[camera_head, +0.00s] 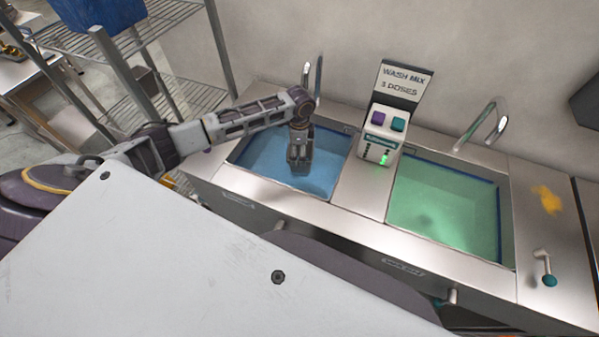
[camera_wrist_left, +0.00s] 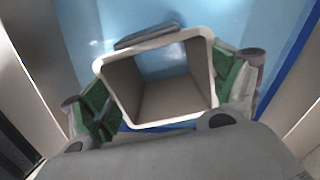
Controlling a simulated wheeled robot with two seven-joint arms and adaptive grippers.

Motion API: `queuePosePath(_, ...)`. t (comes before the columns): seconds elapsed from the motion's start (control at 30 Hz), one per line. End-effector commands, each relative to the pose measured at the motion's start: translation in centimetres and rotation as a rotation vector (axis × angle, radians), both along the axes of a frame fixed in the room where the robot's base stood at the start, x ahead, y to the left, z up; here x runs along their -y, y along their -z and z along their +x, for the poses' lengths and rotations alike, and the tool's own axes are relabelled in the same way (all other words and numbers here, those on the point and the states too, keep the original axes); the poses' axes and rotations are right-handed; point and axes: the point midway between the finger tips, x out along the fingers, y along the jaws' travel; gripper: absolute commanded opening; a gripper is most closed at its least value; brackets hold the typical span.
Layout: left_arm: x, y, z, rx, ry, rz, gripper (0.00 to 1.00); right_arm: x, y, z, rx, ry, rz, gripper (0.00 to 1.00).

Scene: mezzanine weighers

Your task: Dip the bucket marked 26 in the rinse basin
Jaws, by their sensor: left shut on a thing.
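My left gripper (camera_head: 299,154) reaches down over the left basin (camera_head: 240,165), which holds blue liquid. In the left wrist view its green-padded fingers (camera_wrist_left: 163,86) are shut on opposite sides of a bucket (camera_wrist_left: 178,102). The bucket is square with a pale rim and a brownish inside; a bluish patch shows inside near the far rim. Blue liquid surrounds it in that view. How deep it sits is unclear. No number 26 is visible. The right basin (camera_head: 445,205) holds green liquid. My right gripper is out of view.
A dispenser (camera_head: 380,140) with purple and teal buttons and a lit green light stands between the basins, under a "WASH MIX 3 DOSES" sign (camera_head: 402,82). Taps (camera_head: 487,117) curve over the basins. A wire shelf (camera_head: 190,97) with a blue bin (camera_head: 95,12) stands left.

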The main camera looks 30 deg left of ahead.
Motion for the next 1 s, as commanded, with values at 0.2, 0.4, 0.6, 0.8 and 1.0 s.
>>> queuePosePath(0.2,0.0,-1.3,0.1,0.002,0.0,0.0,0.23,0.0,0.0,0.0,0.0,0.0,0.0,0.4)
queuePosePath(0.4,0.0,-2.4,0.1,0.002,0.0,0.0,0.23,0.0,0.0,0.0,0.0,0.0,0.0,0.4)
queuePosePath(0.6,0.0,-3.4,0.1,0.003,0.001,-0.001,0.23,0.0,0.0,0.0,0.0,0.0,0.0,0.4)
queuePosePath(0.8,0.0,-4.5,0.1,0.003,0.001,-0.001,0.23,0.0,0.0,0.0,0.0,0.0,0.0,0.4)
queuePosePath(1.0,0.0,-5.5,0.1,0.002,0.0,0.0,0.23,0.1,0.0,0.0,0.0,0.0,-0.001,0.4)
